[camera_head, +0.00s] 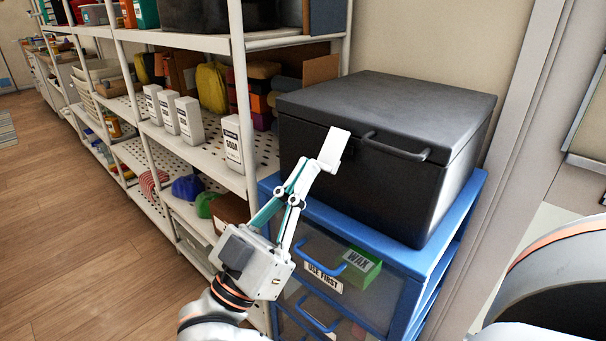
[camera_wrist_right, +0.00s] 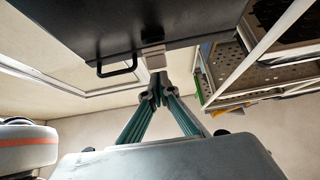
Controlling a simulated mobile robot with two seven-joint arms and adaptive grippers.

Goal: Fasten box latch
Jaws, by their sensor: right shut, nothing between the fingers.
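A large black box (camera_head: 390,155) sits with its lid down on top of the blue drawer unit. It fills the top of the right wrist view (camera_wrist_right: 90,25). A dark handle (camera_head: 395,148) runs along its front; it also shows in the right wrist view (camera_wrist_right: 118,68). My right gripper (camera_head: 334,149) is shut and empty, its pale tips in front of the box's front face, left of the handle. Whether the tips touch the box I cannot tell. I cannot make out the latch; the tips cover part of the front. My left gripper is out of view.
The blue drawer unit (camera_head: 418,262) has clear drawers and a green box (camera_head: 361,267) inside. White shelving (camera_head: 205,150) with bottles and bags stands close on the left. A wall and frame (camera_head: 520,120) bound the right. Wooden floor is free at lower left.

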